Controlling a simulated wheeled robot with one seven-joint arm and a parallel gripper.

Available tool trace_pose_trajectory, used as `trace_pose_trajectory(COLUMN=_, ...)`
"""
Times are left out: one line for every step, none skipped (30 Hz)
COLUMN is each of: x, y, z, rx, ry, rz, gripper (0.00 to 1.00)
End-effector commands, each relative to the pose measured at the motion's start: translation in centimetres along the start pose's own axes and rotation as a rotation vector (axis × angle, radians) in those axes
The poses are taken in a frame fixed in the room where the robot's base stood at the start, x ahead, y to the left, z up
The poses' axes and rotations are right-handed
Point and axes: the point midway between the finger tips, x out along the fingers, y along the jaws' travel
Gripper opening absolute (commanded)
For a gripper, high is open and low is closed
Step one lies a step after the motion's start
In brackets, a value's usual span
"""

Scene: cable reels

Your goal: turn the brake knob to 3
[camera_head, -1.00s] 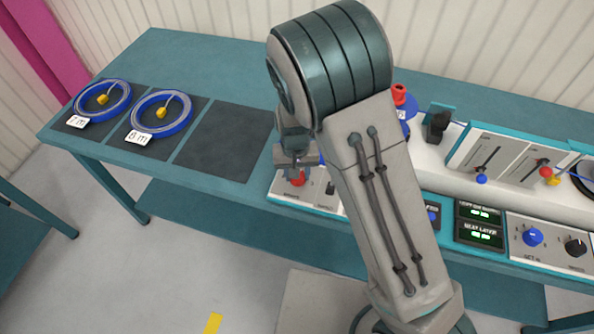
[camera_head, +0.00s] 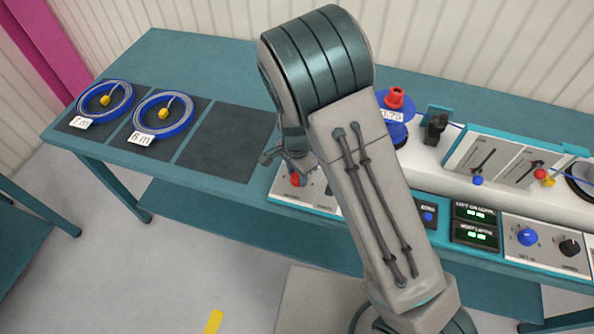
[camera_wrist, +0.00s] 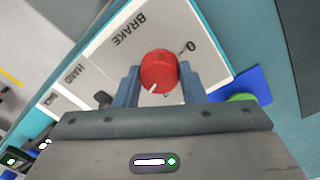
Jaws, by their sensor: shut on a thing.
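The red brake knob (camera_wrist: 160,70) sits on a white panel (camera_wrist: 115,45) lettered "BRAKE". A "0" mark shows at its upper right in the wrist view; other marks are hidden by my gripper. The knob's white pointer line faces the lower left of that view, toward my palm. My gripper (camera_wrist: 160,85) is shut on the knob, with one finger on each side of it. In the head view the knob (camera_head: 295,180) shows just under my gripper (camera_head: 290,165) at the left end of the console.
A panel marked "HAND" with a black knob (camera_wrist: 103,98) lies beside the brake panel. A green button (camera_wrist: 240,98) on blue is close to the right finger. Two blue cable coils (camera_head: 105,101) (camera_head: 163,117) lie on dark mats at the left; a third mat (camera_head: 225,145) is bare.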

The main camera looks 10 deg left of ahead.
Motion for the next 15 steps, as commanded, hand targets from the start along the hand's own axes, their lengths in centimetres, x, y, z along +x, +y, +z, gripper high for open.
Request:
trace_pose_trajectory(x=-0.24, y=-0.1, z=-0.03, rx=0.037, ry=0.0, rz=-0.002, gripper=0.14)
trace_pose_trajectory(x=-0.24, y=-0.1, z=-0.03, rx=0.061, ry=-0.001, rz=-0.002, gripper=0.14)
trace_pose_trajectory(x=-0.23, y=-0.1, z=-0.04, rx=0.091, ry=-0.002, rz=-0.002, gripper=0.14)
trace_pose_trajectory(x=-0.23, y=-0.11, z=-0.04, rx=0.112, ry=-0.003, rz=-0.002, gripper=0.14)
trace_pose_trajectory(x=-0.24, y=-0.11, z=-0.04, rx=0.134, ry=-0.004, rz=-0.003, gripper=0.14)
trace_pose_trajectory(x=-0.24, y=-0.12, z=-0.04, rx=0.16, ry=-0.005, rz=-0.003, gripper=0.14)
trace_pose_trajectory(x=-0.24, y=-0.12, z=-0.05, rx=0.178, ry=-0.006, rz=-0.003, gripper=0.14)
trace_pose_trajectory(x=-0.24, y=-0.12, z=-0.05, rx=0.195, ry=-0.007, rz=-0.003, gripper=0.14)
trace_pose_trajectory(x=-0.24, y=-0.13, z=-0.06, rx=0.216, ry=-0.007, rz=-0.003, gripper=0.14)
trace_pose_trajectory(x=-0.23, y=-0.13, z=-0.06, rx=0.23, ry=-0.008, rz=-0.003, gripper=0.14)
trace_pose_trajectory(x=-0.23, y=-0.13, z=-0.06, rx=0.245, ry=-0.009, rz=-0.003, gripper=0.14)
trace_pose_trajectory(x=-0.22, y=-0.14, z=-0.06, rx=0.261, ry=-0.009, rz=-0.003, gripper=0.14)
trace_pose_trajectory(x=-0.21, y=-0.14, z=-0.06, rx=0.272, ry=-0.01, rz=-0.003, gripper=0.14)
trace_pose_trajectory(x=-0.2, y=-0.14, z=-0.06, rx=0.283, ry=-0.01, rz=-0.004, gripper=0.14)
trace_pose_trajectory(x=-0.19, y=-0.14, z=-0.06, rx=0.294, ry=-0.011, rz=-0.003, gripper=0.14)
